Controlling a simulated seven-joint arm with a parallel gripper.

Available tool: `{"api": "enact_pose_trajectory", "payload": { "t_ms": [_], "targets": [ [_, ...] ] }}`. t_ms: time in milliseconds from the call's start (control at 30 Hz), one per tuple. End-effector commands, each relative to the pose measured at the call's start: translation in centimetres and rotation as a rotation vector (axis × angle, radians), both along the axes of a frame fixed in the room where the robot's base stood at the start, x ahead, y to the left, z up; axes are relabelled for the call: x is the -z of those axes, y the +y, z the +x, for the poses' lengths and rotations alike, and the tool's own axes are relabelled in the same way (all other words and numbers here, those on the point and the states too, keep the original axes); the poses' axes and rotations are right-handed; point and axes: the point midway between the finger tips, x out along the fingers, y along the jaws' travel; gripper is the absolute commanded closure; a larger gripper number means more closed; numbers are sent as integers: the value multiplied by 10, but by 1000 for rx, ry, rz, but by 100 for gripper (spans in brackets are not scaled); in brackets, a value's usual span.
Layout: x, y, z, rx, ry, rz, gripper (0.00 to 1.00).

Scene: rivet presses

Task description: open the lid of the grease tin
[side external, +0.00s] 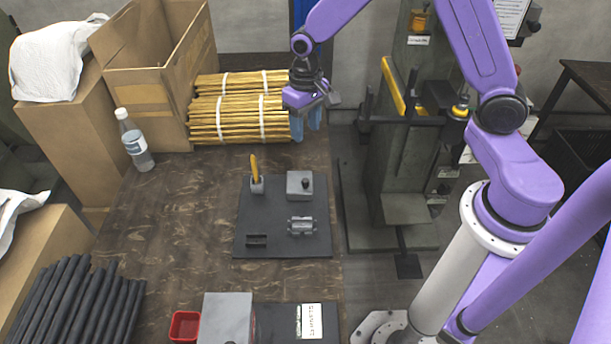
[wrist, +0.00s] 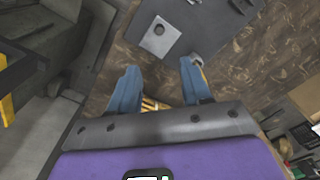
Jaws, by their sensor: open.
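A small grey box with a dark round knob, which looks like the grease tin (side external: 299,185), stands at the back right of a dark mat (side external: 268,218). Its top looks closed. In the wrist view the grey box (wrist: 170,45) lies ahead of the fingers, with its knob facing up. My gripper (side external: 307,125) has blue fingers and is behind and above the box, near the bundled sticks. In the wrist view my gripper (wrist: 160,82) is open, with nothing held between the fingers and clear of the box.
The mat also bears a holder with a yellow-handled tool (side external: 255,172), a grey metal block (side external: 301,226) and a dark slotted piece (side external: 257,241). A press (side external: 405,170) stands right.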

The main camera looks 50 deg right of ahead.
Motion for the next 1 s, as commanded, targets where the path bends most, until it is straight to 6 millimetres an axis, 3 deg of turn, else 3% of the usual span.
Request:
{"api": "enact_pose_trajectory", "payload": {
  "t_ms": [233,1000],
  "targets": [
    [23,-2,1,7,3,-1,52],
    [148,-1,0,6,2,-1,52]
  ]
}}
